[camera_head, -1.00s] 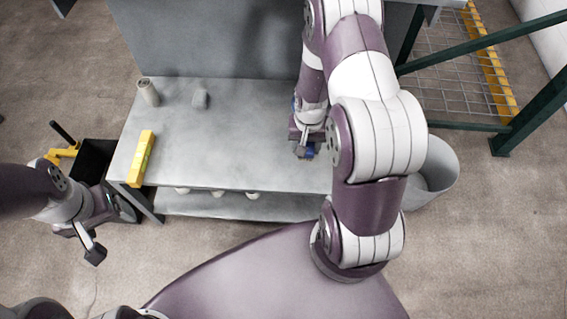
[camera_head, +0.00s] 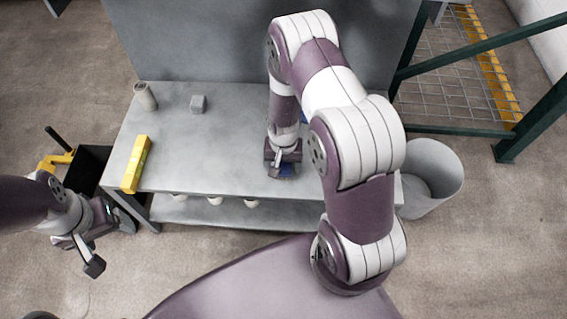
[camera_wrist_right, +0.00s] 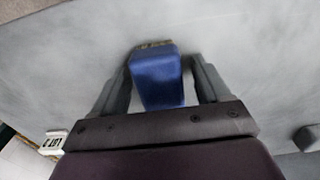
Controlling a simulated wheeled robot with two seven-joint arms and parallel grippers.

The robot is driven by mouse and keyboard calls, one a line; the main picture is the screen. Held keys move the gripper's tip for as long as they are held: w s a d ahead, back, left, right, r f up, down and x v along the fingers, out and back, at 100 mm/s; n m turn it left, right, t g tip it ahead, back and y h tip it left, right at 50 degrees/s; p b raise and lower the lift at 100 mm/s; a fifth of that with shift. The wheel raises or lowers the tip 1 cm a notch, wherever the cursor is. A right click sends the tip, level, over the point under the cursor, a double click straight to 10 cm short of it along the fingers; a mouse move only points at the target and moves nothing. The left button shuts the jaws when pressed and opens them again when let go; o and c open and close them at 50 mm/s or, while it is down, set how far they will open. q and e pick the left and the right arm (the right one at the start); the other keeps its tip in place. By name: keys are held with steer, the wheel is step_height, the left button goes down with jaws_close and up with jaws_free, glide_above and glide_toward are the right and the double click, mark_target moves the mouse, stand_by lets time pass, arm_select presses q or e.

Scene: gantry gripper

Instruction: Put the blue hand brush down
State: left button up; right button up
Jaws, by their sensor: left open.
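The blue hand brush (camera_wrist_right: 156,78) is between the two fingers of my right gripper (camera_wrist_right: 162,75) in the right wrist view, with a tan edge at its far end. In the head view, a little of the brush (camera_head: 286,170) shows below my right gripper (camera_head: 283,166), over the front part of the grey bench (camera_head: 225,150). I cannot tell whether the brush touches the bench top. My left gripper (camera_head: 90,252) is open and empty, left of the bench and away from it.
A yellow bar (camera_head: 136,164) lies at the bench's left end. A grey-beige cylinder (camera_head: 146,97) and a small grey block (camera_head: 198,104) stand farther back. Another blue bit (camera_head: 303,118) shows behind my right arm. A grey bin (camera_head: 432,178) stands at right. The bench's middle is clear.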

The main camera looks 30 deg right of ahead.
step_height(320, 180, up, 13)
steer(key=p, duration=0.5)
steer(key=s+a+r+n, duration=0.2)
steer(key=s+r+n, duration=0.1)
steer(key=r, duration=0.3)
steer(key=s+a+r+n+t, duration=0.1)
steer(key=s+a+r+n, duration=0.2)
steer(key=s+r, duration=0.2)
step_height(320, 180, up, 2)
steer(key=shift+s+r, duration=0.1)
steer(key=shift+s, duration=0.15)
